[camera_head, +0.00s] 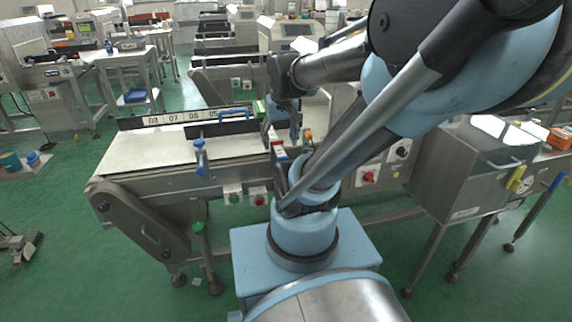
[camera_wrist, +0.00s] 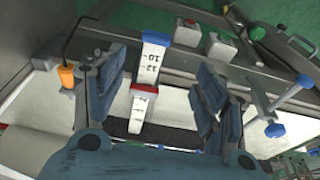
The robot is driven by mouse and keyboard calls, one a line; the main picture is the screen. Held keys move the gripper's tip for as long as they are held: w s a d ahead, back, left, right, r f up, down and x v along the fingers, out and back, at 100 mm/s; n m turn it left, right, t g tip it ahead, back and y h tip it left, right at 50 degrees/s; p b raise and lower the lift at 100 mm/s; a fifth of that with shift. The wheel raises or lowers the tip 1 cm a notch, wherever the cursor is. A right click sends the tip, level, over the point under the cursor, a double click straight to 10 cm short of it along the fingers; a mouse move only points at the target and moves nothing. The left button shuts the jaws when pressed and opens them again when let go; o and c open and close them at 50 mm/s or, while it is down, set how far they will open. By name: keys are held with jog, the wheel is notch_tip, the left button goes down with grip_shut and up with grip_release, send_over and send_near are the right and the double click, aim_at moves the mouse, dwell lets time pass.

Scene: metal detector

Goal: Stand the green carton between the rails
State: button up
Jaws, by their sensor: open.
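I cannot make out a green carton in either view. In the head view, a dark rail with a numbered white strip (camera_head: 180,118) runs along the back of the pale conveyor belt (camera_head: 150,153). A shorter dark rail (camera_head: 222,128) stands in front of it. My gripper (camera_head: 283,122) hangs at the right end of this belt, partly hidden by my arm. In the wrist view my gripper (camera_wrist: 162,82) is open, its two dark blue fingers wide apart. Nothing is clasped between them.
Numbered white scales, one with a blue end (camera_wrist: 153,58) and one with a red end (camera_wrist: 141,110), show between the fingers. An orange handle (camera_wrist: 67,76) lies left, a blue-knobbed clamp (camera_wrist: 275,130) right. A metal cabinet (camera_head: 465,170) stands right of my arm.

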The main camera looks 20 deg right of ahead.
jog(key=s+f, duration=0.5)
jog(key=s, duration=0.3)
jog(key=shift+g, duration=0.3)
jog(key=shift+d, duration=0.1)
dwell(0.7)
